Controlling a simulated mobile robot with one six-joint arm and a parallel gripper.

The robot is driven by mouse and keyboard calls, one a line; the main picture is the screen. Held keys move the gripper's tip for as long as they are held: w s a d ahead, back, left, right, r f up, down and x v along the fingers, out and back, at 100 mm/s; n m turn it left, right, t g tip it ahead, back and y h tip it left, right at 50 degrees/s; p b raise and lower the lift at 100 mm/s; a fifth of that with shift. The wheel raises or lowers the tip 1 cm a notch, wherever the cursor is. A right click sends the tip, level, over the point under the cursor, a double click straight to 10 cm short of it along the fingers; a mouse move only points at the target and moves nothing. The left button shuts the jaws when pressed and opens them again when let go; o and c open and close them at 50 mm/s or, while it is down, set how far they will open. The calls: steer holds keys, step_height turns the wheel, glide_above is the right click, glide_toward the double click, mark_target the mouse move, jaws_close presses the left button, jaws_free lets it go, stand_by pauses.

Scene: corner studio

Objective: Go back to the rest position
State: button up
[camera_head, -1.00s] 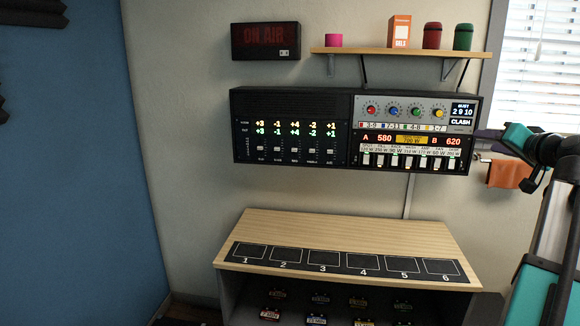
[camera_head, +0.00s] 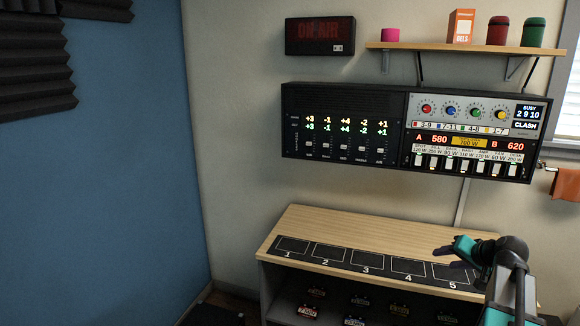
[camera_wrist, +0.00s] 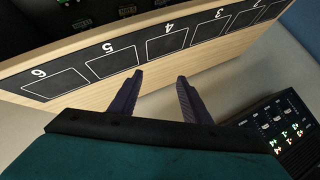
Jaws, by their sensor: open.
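My gripper (camera_head: 452,251) is at the lower right of the head view, over the right part of the wooden bench top (camera_head: 345,225). In the wrist view its two purple fingers (camera_wrist: 158,92) stand apart with nothing between them. The fingers point toward the bench and its black strip of numbered squares (camera_wrist: 165,43). The strip also shows in the head view (camera_head: 365,263), where square 6 is hidden behind my arm.
A black fader and switch panel (camera_head: 345,125) hangs on the wall above the bench. A wooden shelf (camera_head: 450,49) holds a pink item, an orange box and two canisters. Several small pedals (camera_head: 357,297) sit under the bench. An ON AIR sign (camera_head: 320,36) hangs left of the shelf.

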steer(key=s+a+f+n+g+y+b, duration=0.1)
steer(key=s+a+f+g, duration=0.2)
steer(key=a+f, duration=0.7)
steer(key=s+a+f+n+g, duration=0.15)
steer(key=s+a+f, duration=0.35)
steer(key=f, duration=0.9)
steer(key=s+a+f+n+g+y+b, duration=0.1)
steer(key=s+a+f+g, duration=0.15)
steer(key=a+f, duration=0.9)
steer(key=s+a+f+n+g+h+b, duration=0.1)
steer(key=s+a+f+g, duration=0.3)
steer(key=s+f, duration=0.6)
steer(key=s+a+f+n+g+h+b, duration=0.1)
steer(key=s+a+f+n+g, duration=0.2)
steer(key=s+a+f, duration=0.3)
steer(key=s+f+g, duration=0.1)
steer(key=s+f, duration=0.4)
steer(key=s, duration=0.8)
steer(key=shift+s+a+h, duration=0.2)
steer(key=shift+h, duration=0.1)
